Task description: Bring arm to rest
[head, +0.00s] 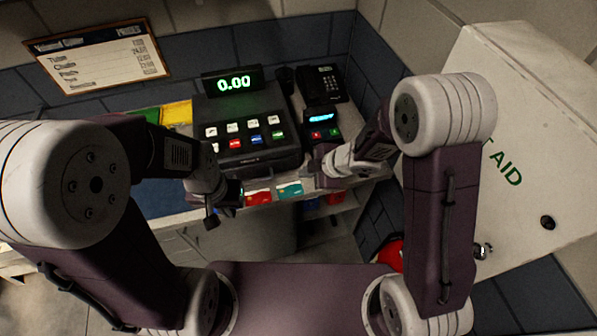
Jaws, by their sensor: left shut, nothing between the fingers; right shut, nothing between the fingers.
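My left arm reaches in from the left, and its dark gripper (222,206) hangs in front of the counter edge, left of the red card. The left gripper is shut and empty. My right arm bends in from the right, and its gripper (326,166) is just below the card terminal, near the counter's front edge. The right gripper is shut and empty. Whether either gripper touches the counter is hard to tell.
A cash register (245,135) with a "0.00" display (233,83) stands on the counter. A card terminal (321,122) and a telephone (322,83) are to its right. Red (258,198) and teal (290,190) cards lie at the front. A white first-aid cabinet (520,140) is close on the right.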

